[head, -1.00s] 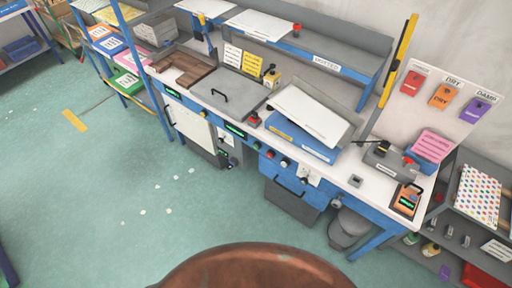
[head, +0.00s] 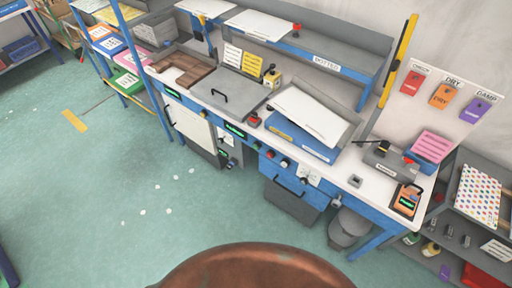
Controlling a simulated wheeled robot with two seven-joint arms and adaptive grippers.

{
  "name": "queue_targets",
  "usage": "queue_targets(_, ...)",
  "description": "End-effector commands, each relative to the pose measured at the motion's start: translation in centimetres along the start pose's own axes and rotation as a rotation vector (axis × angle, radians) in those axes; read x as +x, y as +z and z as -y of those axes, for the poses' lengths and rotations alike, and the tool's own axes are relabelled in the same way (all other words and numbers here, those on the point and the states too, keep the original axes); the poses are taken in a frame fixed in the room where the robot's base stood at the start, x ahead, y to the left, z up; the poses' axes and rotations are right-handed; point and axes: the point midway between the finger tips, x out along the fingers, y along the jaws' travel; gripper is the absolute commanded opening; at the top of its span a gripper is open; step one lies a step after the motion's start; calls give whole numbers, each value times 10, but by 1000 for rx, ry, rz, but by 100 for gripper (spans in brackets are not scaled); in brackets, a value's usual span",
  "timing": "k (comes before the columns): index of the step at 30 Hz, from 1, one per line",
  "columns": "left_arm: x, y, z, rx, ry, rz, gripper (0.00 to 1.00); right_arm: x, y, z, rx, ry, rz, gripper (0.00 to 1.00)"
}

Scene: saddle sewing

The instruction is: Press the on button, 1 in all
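The on button is not labelled legibly, so I cannot tell which control it is. Neither of my grippers is in view.
A brown rounded object (head: 255,267) fills the bottom centre. A grey bin (head: 348,227) stands under the bench. Blue-framed shelving (head: 140,65) is at left, and a grey rack (head: 470,225) at right.

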Motion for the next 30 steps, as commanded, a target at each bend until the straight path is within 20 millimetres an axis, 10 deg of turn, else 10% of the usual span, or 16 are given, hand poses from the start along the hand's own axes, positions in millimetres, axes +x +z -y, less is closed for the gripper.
queue_targets(19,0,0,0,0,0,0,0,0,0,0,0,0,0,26)
queue_targets(30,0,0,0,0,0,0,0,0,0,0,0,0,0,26)
